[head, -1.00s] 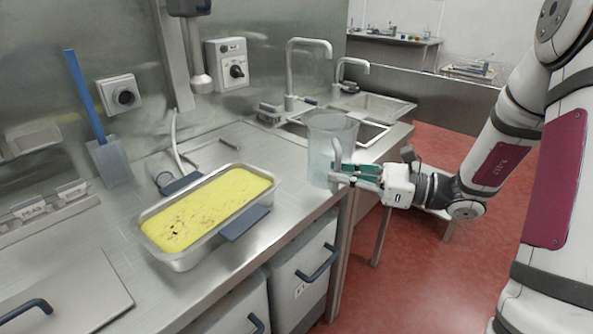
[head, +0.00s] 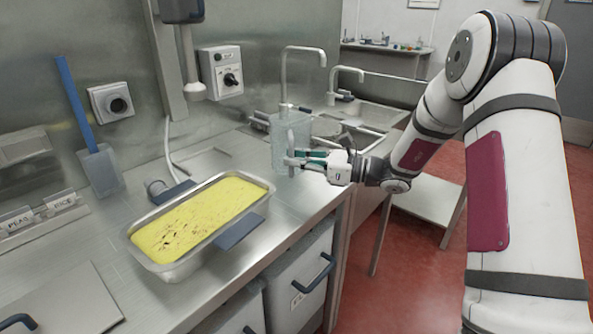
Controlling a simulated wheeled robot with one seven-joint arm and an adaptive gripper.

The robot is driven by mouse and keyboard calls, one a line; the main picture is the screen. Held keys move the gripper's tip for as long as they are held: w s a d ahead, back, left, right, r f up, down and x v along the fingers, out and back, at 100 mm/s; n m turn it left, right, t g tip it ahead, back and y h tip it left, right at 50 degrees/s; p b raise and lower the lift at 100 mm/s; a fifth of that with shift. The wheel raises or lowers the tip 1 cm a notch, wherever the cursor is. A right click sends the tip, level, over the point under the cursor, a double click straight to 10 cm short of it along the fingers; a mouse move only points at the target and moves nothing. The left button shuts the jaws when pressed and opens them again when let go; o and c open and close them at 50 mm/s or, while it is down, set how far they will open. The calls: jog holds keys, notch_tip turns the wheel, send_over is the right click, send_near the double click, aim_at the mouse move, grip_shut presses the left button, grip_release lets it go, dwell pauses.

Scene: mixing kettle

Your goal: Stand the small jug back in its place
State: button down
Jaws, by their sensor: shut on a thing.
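The small jug (head: 283,137) is clear, pale blue-green plastic with a handle on its right side. It is upright at the counter's right part, in front of the sink. My gripper (head: 308,158) comes from the right and is shut on the jug's handle. I cannot tell whether the jug's base touches the counter (head: 306,194) or hangs just above it.
A steel tray (head: 188,260) of yellow food stands left of the jug, with a blue-grey handle or flap at its right side. Taps (head: 284,85) and sink basins lie behind. A blue-handled scraper (head: 80,110) leans on the wall. Bare counter lies between tray and jug.

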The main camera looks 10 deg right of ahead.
jog(key=shift+f, duration=1.35)
jog(key=shift+d+f, duration=0.1)
jog(key=c, duration=1.7)
grip_release()
jog(key=shift+f, duration=0.1)
jog(key=shift+o, duration=0.2)
